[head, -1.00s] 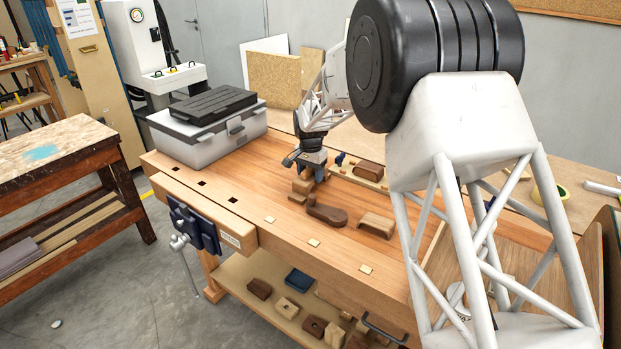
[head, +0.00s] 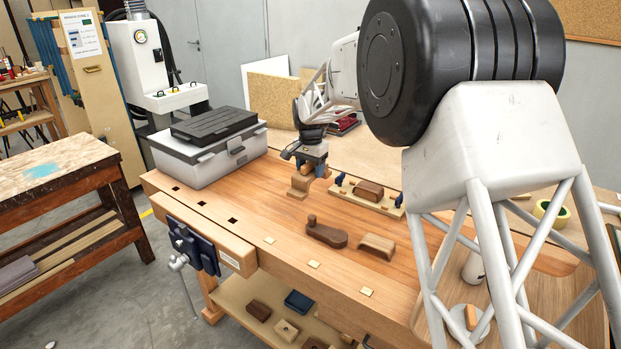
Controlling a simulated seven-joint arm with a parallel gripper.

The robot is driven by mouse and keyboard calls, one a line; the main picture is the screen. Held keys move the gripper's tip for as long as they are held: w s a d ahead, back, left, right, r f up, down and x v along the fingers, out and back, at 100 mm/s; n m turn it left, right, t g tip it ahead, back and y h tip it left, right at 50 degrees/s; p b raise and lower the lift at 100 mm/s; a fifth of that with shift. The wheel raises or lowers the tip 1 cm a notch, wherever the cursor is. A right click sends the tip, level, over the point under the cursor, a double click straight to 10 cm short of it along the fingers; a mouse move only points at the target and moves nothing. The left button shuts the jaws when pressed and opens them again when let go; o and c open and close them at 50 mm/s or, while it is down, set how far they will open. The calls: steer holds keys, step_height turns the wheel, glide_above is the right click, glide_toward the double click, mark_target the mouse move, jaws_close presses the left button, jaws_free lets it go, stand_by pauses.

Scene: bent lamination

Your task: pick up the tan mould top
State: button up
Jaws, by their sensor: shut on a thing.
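My gripper (head: 313,168) is on the far middle part of the bench, pointing down. It is shut on a tan block (head: 299,184), which I take to be the tan mould top. The block's near side shows below and left of the fingers; its far side is hidden by the gripper. I cannot tell whether it touches the bench. A second tan piece, low and arched (head: 377,247), lies on the bench nearer to me, clear of the gripper.
A dark brown piece with a knob (head: 327,236) lies left of the arched piece. A board with blue clamps (head: 340,179) and a brown block (head: 368,190) lies right of my gripper. A grey toolbox (head: 205,157) stands at the left. The front-left bench top is clear.

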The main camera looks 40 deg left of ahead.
steer(key=shift+r, duration=0.3)
steer(key=shift+w, duration=0.1)
stand_by(0.4)
steer(key=shift+w+d+r+m, duration=0.1)
steer(key=shift+w+d+m, duration=0.45)
steer(key=shift+m, duration=0.15)
steer(key=w+d+r+m, duration=0.1)
steer(key=w+d+m, duration=1.1)
steer(key=m, duration=0.5)
steer(key=shift+w+d+r, duration=0.15)
steer(key=shift+w+d, duration=0.15)
steer(key=shift+w, duration=0.5)
steer(key=shift+f, duration=2.6)
